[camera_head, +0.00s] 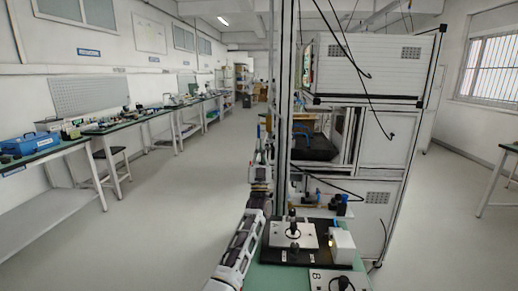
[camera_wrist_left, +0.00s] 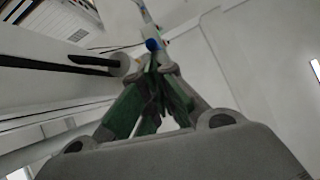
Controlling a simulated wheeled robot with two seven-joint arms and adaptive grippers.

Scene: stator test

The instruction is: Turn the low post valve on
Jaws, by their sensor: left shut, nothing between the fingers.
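In the left wrist view, my left gripper (camera_wrist_left: 153,62) has its green-padded fingers together, with nothing between them. A small blue part (camera_wrist_left: 152,44) shows right at or just past the fingertips; I cannot tell whether they touch. A pale round end with a dark bar (camera_wrist_left: 94,60) is to the left of the fingers. I cannot tell whether either belongs to the low post valve. In the head view, my left arm (camera_head: 240,248) reaches up along the left side of the tall frame, and its gripper is small and unclear there. My right gripper is not in view.
A green bench top in front carries a plate (camera_head: 282,237) with an upright black-topped post and a white box (camera_head: 342,245). A tall white cabinet (camera_head: 375,65) stands behind on the right. Benches (camera_head: 140,118) line the left wall. The floor aisle (camera_head: 180,190) is clear.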

